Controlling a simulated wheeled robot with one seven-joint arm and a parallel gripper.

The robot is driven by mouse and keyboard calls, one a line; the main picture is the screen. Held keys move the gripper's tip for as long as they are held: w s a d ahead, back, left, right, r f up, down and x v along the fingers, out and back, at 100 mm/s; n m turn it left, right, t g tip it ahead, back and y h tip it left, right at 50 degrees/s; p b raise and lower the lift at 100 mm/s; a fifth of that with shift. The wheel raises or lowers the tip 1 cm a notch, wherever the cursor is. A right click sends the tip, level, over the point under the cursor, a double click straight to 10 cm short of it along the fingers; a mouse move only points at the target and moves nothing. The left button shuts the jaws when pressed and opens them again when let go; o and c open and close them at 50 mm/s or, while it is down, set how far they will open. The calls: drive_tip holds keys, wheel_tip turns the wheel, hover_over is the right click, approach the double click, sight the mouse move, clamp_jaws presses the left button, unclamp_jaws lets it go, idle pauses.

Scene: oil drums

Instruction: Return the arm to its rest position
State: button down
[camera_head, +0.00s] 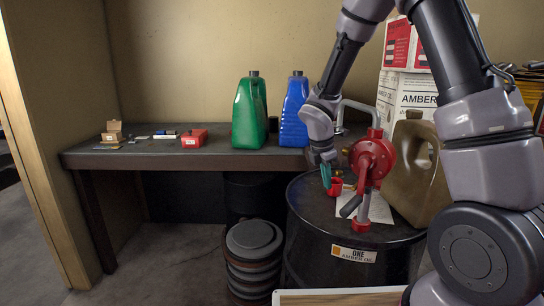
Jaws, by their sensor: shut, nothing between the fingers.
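My arm reaches up from the lower right, bends above the top edge of the view and comes down to the middle. My gripper (327,175) hangs over the near drum (315,222), fingers pointing down. Its teal fingertips are shut with nothing between them. They are close to a small red cup (334,187) on the drum top; I cannot tell whether they touch it. A red hand pump (371,160) stands on the drum just right of my gripper.
A dark table (120,157) behind holds a green jug (250,112), a blue jug (294,112) and a red box (194,139). A brown jug (416,170) stands on the drum beside my arm. Stacked cartons (407,92) are behind. Stacked round lids (253,240) stand left of the drum.

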drive_tip(key=s+d+r+m+t+y, duration=0.1)
drive_tip(key=s+d+r+m, duration=0.25)
drive_tip(key=r+m, duration=0.45)
drive_tip(key=s+d+r+m+t+y, duration=0.1)
drive_tip(key=s+d+r+m, duration=0.3)
drive_tip(key=r, duration=0.6)
drive_tip(key=s+r+m+t+y, duration=0.1)
drive_tip(key=s+r+m, duration=0.3)
drive_tip(key=s+m, duration=0.3)
drive_tip(key=s+r+m+t+y, duration=0.1)
drive_tip(key=s+r+m+t, duration=0.1)
drive_tip(key=s+r+m, duration=0.3)
drive_tip(key=s+m, duration=0.2)
drive_tip(key=shift+d+r+m, duration=0.15)
drive_tip(key=shift+r+m, duration=0.15)
drive_tip(key=shift+m, duration=0.1)
